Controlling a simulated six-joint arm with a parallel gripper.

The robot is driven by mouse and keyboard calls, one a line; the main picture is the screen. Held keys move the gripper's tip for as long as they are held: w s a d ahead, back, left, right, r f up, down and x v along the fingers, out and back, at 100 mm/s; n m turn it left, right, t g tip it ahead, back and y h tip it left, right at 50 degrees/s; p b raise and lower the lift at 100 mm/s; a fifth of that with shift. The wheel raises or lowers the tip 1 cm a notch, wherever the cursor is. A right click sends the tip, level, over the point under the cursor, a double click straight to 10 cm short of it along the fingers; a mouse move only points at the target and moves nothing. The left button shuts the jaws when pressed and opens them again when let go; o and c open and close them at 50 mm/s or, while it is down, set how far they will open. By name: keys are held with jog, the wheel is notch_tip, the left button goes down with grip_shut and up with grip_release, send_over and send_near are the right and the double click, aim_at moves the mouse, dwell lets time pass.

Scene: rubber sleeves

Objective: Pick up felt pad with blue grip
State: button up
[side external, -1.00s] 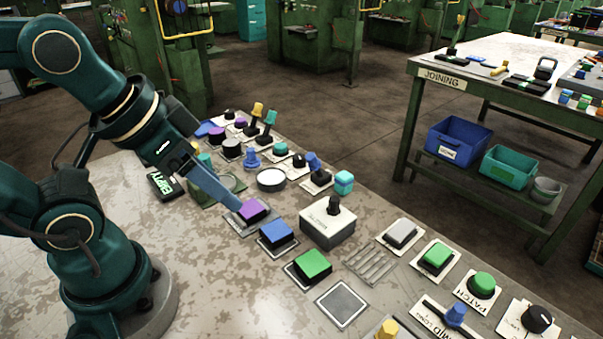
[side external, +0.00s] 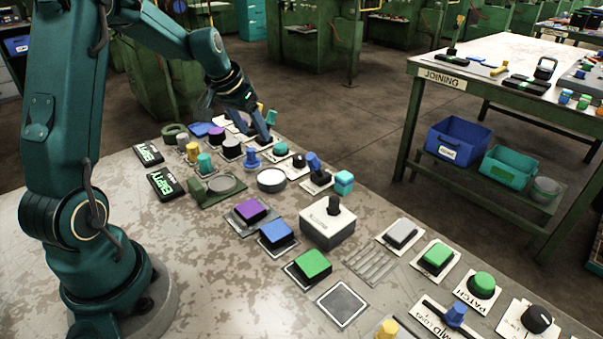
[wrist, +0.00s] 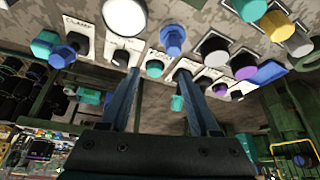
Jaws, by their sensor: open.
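I cannot tell for certain which item is the felt pad with the blue grip. A square blue block (side external: 276,233) sits on a dark base on a pale plate mid-table. Another low blue block (side external: 201,130) lies at the far end of the table and also shows at the right in the wrist view (wrist: 268,73). A blue knob (side external: 251,161) stands nearer my gripper, and it shows between the fingers' upper ends in the wrist view (wrist: 172,40). My gripper (side external: 265,137) is over the table's far edge. In the wrist view its fingers (wrist: 158,76) are apart, with nothing held.
A purple block (side external: 250,209) and a green block (side external: 312,263) flank the blue block. A white box with a black knob (side external: 329,222) stands close by. Several knobs and sticks crowd the far edge. The near left table is bare. A joining bench (side external: 443,77) stands beyond.

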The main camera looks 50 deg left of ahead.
aim_at(250, 149)
jog(key=shift+s+a+f+n+g, duration=0.2)
jog(key=shift+s+a+f, duration=0.15)
jog(key=shift+f, duration=0.3)
jog(key=shift+s+a+f+n+g, duration=0.25)
jog(key=shift+a+f, duration=0.15)
jog(key=shift+f, duration=0.2)
jog(key=shift+x, duration=2.4)
jog(key=shift+r, duration=0.1)
grip_shut()
